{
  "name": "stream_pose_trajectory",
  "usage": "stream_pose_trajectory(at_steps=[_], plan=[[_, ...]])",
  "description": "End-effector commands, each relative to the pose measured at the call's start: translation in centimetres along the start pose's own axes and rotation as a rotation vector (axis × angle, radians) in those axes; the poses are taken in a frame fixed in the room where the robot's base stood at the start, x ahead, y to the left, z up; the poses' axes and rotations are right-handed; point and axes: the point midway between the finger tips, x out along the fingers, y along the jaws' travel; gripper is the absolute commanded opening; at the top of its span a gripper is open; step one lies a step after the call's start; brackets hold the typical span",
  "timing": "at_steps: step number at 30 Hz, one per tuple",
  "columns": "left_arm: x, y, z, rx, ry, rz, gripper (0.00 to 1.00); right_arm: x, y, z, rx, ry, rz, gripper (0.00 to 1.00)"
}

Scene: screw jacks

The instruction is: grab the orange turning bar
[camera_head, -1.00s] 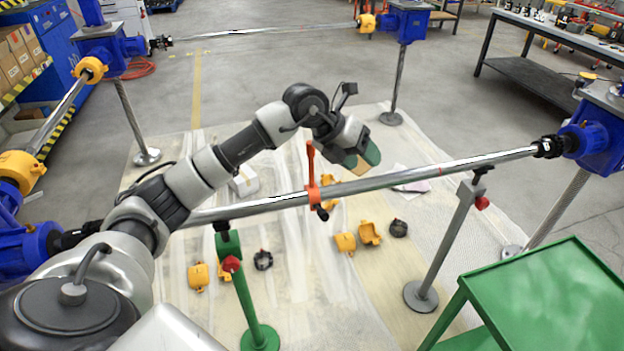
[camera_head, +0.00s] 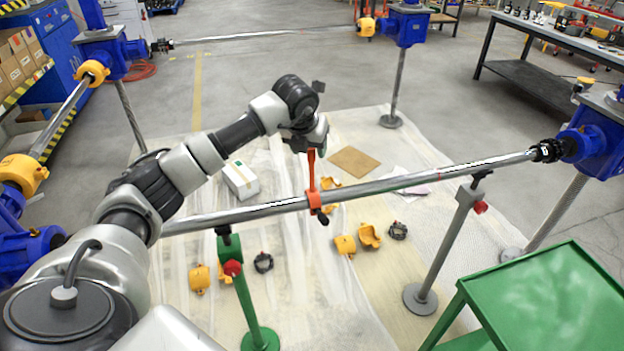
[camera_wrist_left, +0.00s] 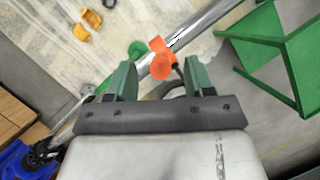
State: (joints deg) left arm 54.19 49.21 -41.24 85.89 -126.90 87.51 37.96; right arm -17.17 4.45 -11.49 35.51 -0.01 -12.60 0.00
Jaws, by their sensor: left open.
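The orange turning bar (camera_head: 311,178) stands upright on the long steel shaft (camera_head: 420,177), clamped around it near the middle. The orange bar (camera_wrist_left: 159,45) shows between and just beyond the fingertips, seen nearly end-on. I cannot tell whether a finger touches it. My right gripper is not in view.
A green support stand (camera_head: 247,297) and a grey stand (camera_head: 443,245) hold up the shaft. A green cart (camera_head: 545,300) stands at the lower right. Yellow shell parts (camera_head: 368,236), a white box (camera_head: 240,180) and a brown sheet (camera_head: 354,161) lie on the floor mat.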

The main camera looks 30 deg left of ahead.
Motion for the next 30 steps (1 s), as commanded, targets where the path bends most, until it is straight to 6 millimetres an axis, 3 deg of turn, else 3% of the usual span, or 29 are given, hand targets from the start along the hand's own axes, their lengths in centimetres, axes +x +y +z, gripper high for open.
stream_pose_trajectory(at_steps=[6,14,24,30], plan=[[2.4,-0.1,-0.1,-0.001,0.001,0.0,0.53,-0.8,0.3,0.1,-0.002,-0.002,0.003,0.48],[2.7,-0.1,-0.1,0.0,0.0,0.0,0.51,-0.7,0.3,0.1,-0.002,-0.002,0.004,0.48],[2.6,-0.1,-0.1,0.0,-0.001,0.0,0.0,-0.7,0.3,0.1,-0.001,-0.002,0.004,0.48],[2.6,-0.1,-0.1,0.0,-0.001,0.0,0.0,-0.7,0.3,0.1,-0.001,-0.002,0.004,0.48]])
